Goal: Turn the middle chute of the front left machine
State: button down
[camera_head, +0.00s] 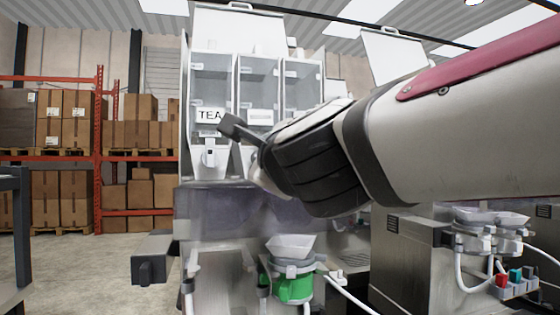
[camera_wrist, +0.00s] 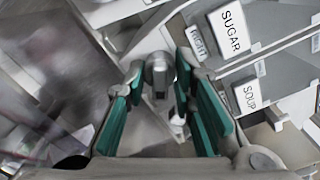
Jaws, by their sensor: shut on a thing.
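The front left machine (camera_head: 210,80) stands in the middle of the head view, with three clear canisters in a row. The left canister carries a TEA label (camera_head: 209,116), and its white chute (camera_head: 210,158) hangs free below. The middle canister (camera_head: 258,82) has a label too small to read, and its chute is mostly hidden behind my arm. My gripper (camera_head: 259,165) is at that middle chute, partly covered by my wrist. In the wrist view, my gripper's green-padded fingers (camera_wrist: 162,85) are on either side of a grey chute (camera_wrist: 160,70) and shut on it.
SUGAR (camera_wrist: 233,25), RIGHT (camera_wrist: 197,41) and SOUP (camera_wrist: 252,94) labels show in the wrist view. Below the machine is a green-based mixing cup (camera_head: 293,285) with hoses. Another machine (camera_head: 410,262) stands at the right. Shelves with boxes (camera_head: 75,120) are far left.

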jog(key=shift+f, duration=0.1)
jog(key=c, duration=1.7)
grip_release()
jog(key=v, duration=1.2)
